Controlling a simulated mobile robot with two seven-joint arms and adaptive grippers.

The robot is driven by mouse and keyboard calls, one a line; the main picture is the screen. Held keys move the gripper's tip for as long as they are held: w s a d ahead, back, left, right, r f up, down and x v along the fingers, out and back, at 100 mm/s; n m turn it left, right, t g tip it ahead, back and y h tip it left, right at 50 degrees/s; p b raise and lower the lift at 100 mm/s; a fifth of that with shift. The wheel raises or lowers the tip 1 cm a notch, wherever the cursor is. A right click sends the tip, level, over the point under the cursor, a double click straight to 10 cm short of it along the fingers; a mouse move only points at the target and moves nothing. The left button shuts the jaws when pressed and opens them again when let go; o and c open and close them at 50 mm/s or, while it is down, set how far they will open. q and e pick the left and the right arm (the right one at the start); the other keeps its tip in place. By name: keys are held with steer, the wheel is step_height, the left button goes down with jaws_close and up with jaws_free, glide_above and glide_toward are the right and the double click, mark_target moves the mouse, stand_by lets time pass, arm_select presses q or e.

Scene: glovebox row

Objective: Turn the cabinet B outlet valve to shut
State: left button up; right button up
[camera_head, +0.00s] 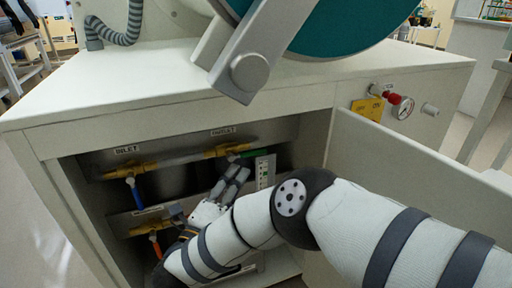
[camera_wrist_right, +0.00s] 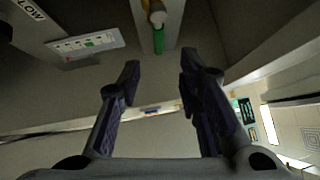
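The outlet valve has a green handle (camera_head: 248,154) below the right-hand label on the upper brass pipe, inside the open cabinet. The handle points sideways to the right, roughly along the pipe. It also shows in the right wrist view (camera_wrist_right: 158,36), beyond the fingertips and between their lines. My right gripper (camera_head: 241,171) reaches into the cabinet just below the green handle. In the wrist view its two fingers (camera_wrist_right: 160,76) are spread with nothing between them. I cannot read a cabinet letter. My left gripper is not in view.
A blue handle (camera_head: 135,191) hangs down under the inlet label, and an orange handle (camera_head: 155,243) hangs lower. A white gauge strip (camera_head: 265,171) stands right of my fingers. The open door (camera_head: 408,160) flanks my arm on the right; the cabinet top overhangs the opening.

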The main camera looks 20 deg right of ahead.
mark_target(257, 151)
steer(key=b+x, duration=0.3)
steer(key=x, duration=0.7)
steer(key=shift+w+d+f, duration=0.1)
steer(key=shift+w+d, duration=0.15)
steer(key=shift+w, duration=0.05)
steer(key=shift+w+d, duration=0.35)
jaws_close()
